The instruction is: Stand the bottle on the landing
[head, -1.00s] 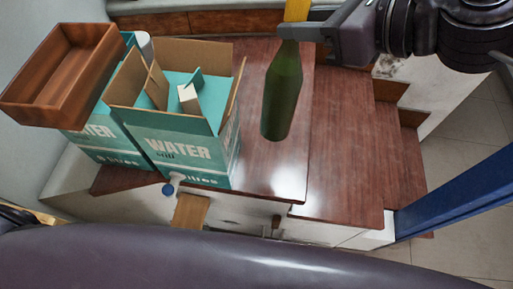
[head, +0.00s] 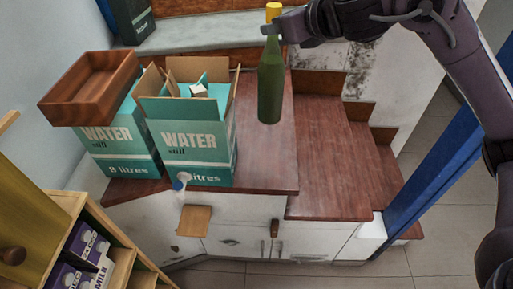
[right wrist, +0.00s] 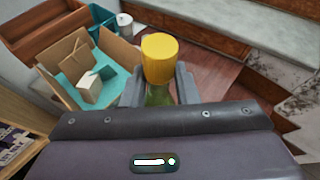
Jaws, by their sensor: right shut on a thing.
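The green bottle (head: 270,85) with a yellow cap (head: 273,11) is upright in the head view, over the reddish-brown wooden landing (head: 268,160). My right gripper (head: 272,29) is shut on its neck. The right wrist view shows the yellow cap (right wrist: 159,57) between the two fingers, with a little green glass (right wrist: 158,95) below it. I cannot tell whether the bottle's base touches the landing or hangs above it. My left gripper is not in view.
An open water carton (head: 190,140) and a second water carton (head: 120,150) under a brown wooden tray (head: 95,95) fill the landing's left. Steps (head: 330,150) descend to the right, beside a blue post (head: 430,180). The landing's front right is clear.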

